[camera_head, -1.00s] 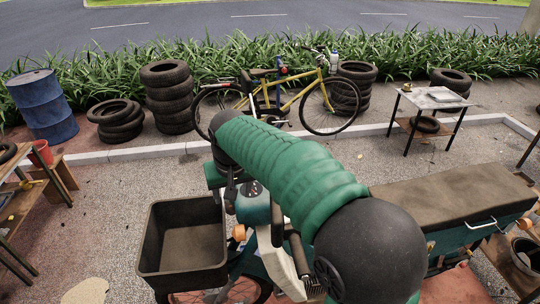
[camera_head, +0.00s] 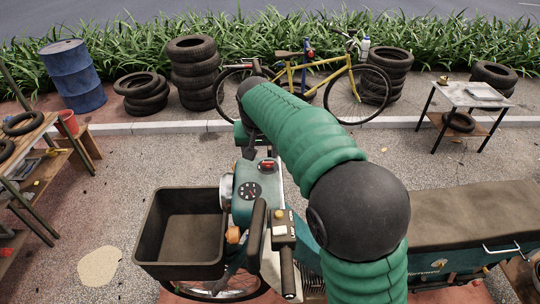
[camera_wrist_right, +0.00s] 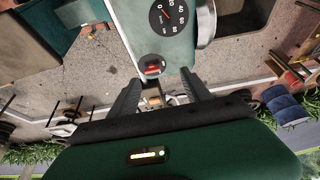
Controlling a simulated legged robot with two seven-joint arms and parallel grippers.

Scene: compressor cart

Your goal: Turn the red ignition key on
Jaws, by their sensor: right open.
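The red ignition key (camera_head: 267,165) is small and sits on the teal console (camera_head: 243,207) of the cart, just beyond the round gauge (camera_head: 253,190). The key also shows in the right wrist view (camera_wrist_right: 153,68), close to the gauge. My right gripper (camera_wrist_right: 160,77) is open, with its two dark fingertips on either side of the key's line and near it. I cannot tell whether they touch it. In the head view the right gripper (camera_head: 247,144) is partly hidden by its green arm, at the far side of the console. My left gripper is not in view.
A dark open bin (camera_head: 186,262) is at the console's left. A handlebar grip (camera_head: 287,272) sticks out toward me. A brown padded seat (camera_head: 462,215) lies to the right. Wooden shelves (camera_head: 30,150) stand at the left. A yellow bicycle (camera_head: 318,65) and stacked tires (camera_head: 194,70) are behind.

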